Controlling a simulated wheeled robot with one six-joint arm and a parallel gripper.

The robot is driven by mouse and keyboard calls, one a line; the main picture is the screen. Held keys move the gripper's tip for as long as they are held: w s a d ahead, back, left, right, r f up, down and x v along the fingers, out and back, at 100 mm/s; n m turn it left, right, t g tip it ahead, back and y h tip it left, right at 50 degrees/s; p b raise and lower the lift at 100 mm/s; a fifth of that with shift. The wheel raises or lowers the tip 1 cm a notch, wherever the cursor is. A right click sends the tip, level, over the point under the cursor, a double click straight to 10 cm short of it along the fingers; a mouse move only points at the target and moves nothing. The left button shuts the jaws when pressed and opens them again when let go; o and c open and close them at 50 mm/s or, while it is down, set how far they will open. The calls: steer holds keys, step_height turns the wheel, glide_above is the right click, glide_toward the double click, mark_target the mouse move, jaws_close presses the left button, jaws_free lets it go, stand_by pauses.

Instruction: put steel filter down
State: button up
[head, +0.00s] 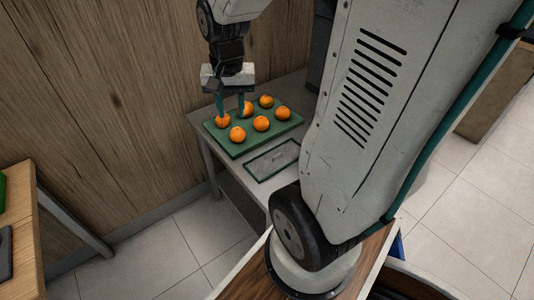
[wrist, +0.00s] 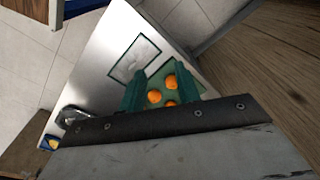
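My gripper (head: 231,112) is above the green tray of oranges in the head view, fingers pointing down. Its two teal fingers are spread apart, and the wrist view shows no held object between them (wrist: 164,88). I cannot make out a steel filter for sure. A small dark, shiny metallic item (wrist: 74,117) sits near the table edge in the wrist view, partly cut off by my gripper body; I cannot tell whether it is the filter. A dark-outlined rectangle (head: 272,160) lies bare on the table beside the tray; it also shows in the wrist view (wrist: 136,59).
The green tray (head: 237,153) holds several oranges (head: 261,124) on a grey metal table (head: 290,82). A wooden wall (head: 110,90) stands close behind the gripper. A wooden counter (head: 22,222) is at the left. My own arm covers the table's right part.

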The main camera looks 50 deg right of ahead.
steer(key=w+d+f+m, duration=0.2)
steer(key=d+f+m, duration=0.2)
steer(key=d+f, duration=0.3)
steer(key=m, duration=0.7)
glide_toward(277, 153)
steer(key=a+r, duration=0.2)
steer(key=shift+g, duration=0.4)
steer(key=f, duration=0.5)
steer(key=s+f, duration=0.1)
steer(key=f, duration=0.1)
steer(key=shift+s+a+f, duration=0.1)
steer(key=shift+a+f, duration=0.15)
steer(key=shift+f, duration=0.6)
jaws_close()
